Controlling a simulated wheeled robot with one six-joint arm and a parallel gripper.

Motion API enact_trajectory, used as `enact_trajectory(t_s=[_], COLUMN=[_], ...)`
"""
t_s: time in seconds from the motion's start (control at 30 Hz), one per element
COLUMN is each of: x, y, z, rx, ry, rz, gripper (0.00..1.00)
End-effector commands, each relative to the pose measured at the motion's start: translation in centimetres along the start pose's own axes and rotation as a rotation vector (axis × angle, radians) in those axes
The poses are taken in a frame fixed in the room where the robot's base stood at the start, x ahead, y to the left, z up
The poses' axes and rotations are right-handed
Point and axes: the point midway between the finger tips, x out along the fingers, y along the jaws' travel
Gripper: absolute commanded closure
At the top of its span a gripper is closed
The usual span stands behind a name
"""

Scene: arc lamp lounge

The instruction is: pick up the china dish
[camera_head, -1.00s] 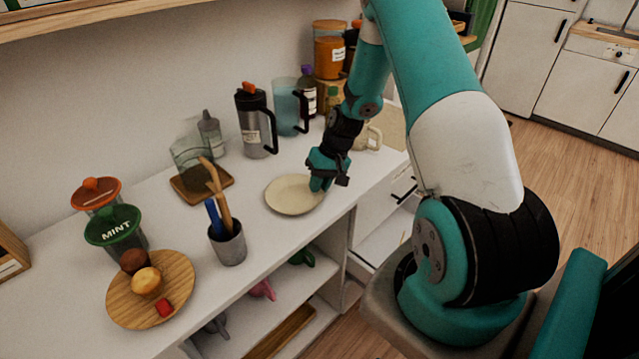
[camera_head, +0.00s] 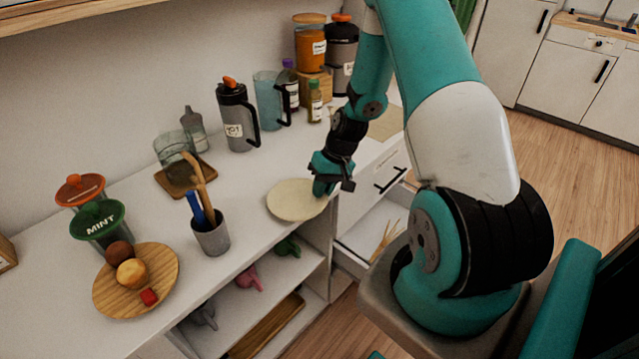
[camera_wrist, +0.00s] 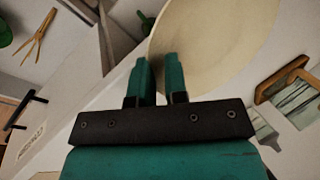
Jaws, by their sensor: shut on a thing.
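The china dish (camera_head: 293,201) is a pale cream, shallow round plate near the front edge of the white counter in the head view. My gripper (camera_head: 325,189) is shut on the dish's right rim. In the wrist view my gripper (camera_wrist: 157,62) has its teal fingers close together at the rim of the dish (camera_wrist: 215,40), which spreads up and to the right. The dish looks slightly above the counter and reaches over its front edge in the picture; the exact gap cannot be told.
A grey utensil cup (camera_head: 211,237) and a round wooden board (camera_head: 165,286) with food stand left of the dish. Behind are a dark flask (camera_head: 238,120), a blue pitcher (camera_head: 268,100) and a wooden coaster (camera_head: 184,178) with a glass. An open drawer (camera_head: 372,240) lies below right.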

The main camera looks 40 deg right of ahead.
Motion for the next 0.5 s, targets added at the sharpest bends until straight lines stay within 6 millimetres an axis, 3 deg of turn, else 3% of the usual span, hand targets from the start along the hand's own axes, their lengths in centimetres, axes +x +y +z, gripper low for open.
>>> enact_trajectory(t_s=[0.5], x=[0.04], y=[0.14], z=[0.78], rx=[-0.003], ry=[-0.004], rz=[0.002], gripper=[1.00])
